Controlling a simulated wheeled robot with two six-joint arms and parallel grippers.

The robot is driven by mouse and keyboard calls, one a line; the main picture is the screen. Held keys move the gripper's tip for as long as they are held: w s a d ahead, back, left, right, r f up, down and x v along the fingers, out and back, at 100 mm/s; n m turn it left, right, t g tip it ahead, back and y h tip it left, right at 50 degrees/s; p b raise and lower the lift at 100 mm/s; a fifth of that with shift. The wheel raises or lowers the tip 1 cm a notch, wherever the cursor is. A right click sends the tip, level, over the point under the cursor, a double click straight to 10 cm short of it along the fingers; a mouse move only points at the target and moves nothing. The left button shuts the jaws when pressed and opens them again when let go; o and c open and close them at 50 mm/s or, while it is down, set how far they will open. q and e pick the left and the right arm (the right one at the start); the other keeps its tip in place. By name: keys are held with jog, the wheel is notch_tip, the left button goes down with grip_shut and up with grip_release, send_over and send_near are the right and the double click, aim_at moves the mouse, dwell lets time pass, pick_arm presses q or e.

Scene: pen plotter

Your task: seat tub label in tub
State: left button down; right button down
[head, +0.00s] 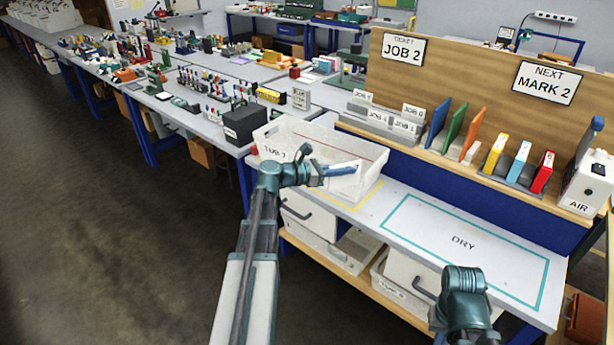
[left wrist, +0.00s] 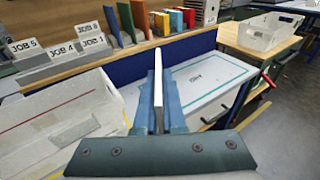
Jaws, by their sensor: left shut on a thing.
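The tub (head: 378,160) is a white, open, box-like container near the left end of the bench, with dark "TUB" lettering on its left side. In the left wrist view the tub (left wrist: 50,112) fills the left side. My left gripper (head: 341,170) is over the tub's front right part. Its blue fingers are shut on a thin white card, the tub label (left wrist: 158,80), which stands edge-on between them in the left wrist view. The card's face cannot be read. Part of my right arm shows low in the head view, but its fingers are not visible.
A teal-outlined area marked "DRY" (head: 463,243) lies clear to the right. Behind it a wooden shelf holds job cards (head: 385,118), colored panels (head: 455,130) and an "AIR" unit (head: 588,185). A dark box (head: 245,124) stands left of the tub. Drawers are under the bench.

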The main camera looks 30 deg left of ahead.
pick_arm(q)
jog(key=s+a+f+n+t+y+b, duration=0.1)
jog(key=s+f+n+y+b, duration=0.2)
jog(key=f+b, duration=0.8)
jog(key=s+a+f+n+t+y+b, duration=0.2)
jog(key=s+f+n+y+b, duration=0.1)
jog(key=f+b, duration=0.8)
notch_tip(320, 180, down, 2)
jog(key=shift+s+y, duration=0.25)
jog(key=shift+y, duration=0.45)
